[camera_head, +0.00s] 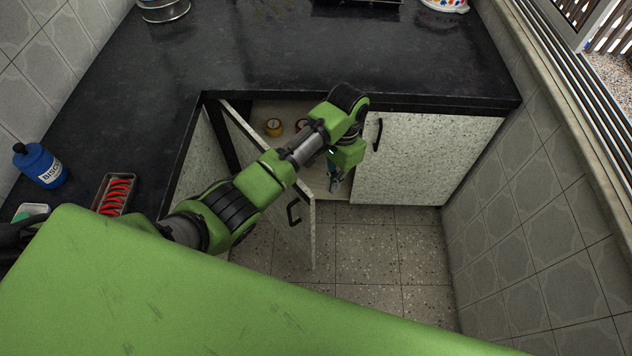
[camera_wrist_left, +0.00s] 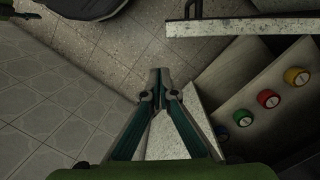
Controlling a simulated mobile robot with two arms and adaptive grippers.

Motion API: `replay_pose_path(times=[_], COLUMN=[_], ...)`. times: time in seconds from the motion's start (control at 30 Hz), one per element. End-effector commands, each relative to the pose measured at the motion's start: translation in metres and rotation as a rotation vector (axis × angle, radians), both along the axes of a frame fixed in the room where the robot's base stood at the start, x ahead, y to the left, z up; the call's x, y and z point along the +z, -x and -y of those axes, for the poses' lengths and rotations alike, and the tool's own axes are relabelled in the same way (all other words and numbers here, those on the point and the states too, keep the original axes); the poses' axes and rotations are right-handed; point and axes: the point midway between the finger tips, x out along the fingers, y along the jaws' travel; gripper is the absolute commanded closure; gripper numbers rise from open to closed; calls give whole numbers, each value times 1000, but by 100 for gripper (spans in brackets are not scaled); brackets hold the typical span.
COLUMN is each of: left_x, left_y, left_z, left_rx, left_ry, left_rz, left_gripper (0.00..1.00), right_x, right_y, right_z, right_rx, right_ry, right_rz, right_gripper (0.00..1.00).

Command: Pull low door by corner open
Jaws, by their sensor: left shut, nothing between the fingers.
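The low door (camera_head: 265,180), a pale speckled panel with a black handle (camera_head: 293,211), stands swung out from the counter front at the left, partly open. My left gripper (camera_head: 335,186) points down in front of the cabinet opening, just right of the door's free edge, with a gap in the head view. In the left wrist view its fingers (camera_wrist_left: 160,77) meet at the tips, with nothing between them. Pale surfaces show behind the fingers there; I cannot tell whether any of them touches the gripper. My arm hides part of the door and opening.
Inside the cabinet are a yellow tin (camera_head: 273,127) and a red tin (camera_head: 301,125); a green one (camera_wrist_left: 242,118) shows in the left wrist view. A closed door (camera_head: 425,158) stands at right, beside a tiled wall (camera_head: 530,190). The tiled floor (camera_head: 375,240) in front is clear.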

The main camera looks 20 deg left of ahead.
Motion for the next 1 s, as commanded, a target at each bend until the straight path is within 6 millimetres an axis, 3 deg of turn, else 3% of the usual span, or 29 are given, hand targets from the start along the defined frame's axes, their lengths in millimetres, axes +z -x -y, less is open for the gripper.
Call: replay_pose_path(times=[0.2,0.33,0.43,0.57,0.97,1.0], left_x=[45,59,58,45,-38,-34], left_y=[-38,-45,-46,-43,-25,-21], left_z=[-17,-22,-25,-27,-38,-41], left_rx=[-7,-4,-3,-3,-2,-2], left_ry=[-79,-101,-106,-107,-107,-106], left_rz=[-52,-70,-76,-78,-77,-75], left_gripper=[100,100,100,100,100,100], right_x=[1,1,2,3,5,13], right_y=[2,0,-2,-2,-2,-2], right_z=[4,5,4,4,4,3], right_rx=[2,2,2,2,2,2], right_ry=[5,5,5,5,4,4], right_rz=[-3,0,2,2,3,3], right_gripper=[60,60,60,60,60,60])
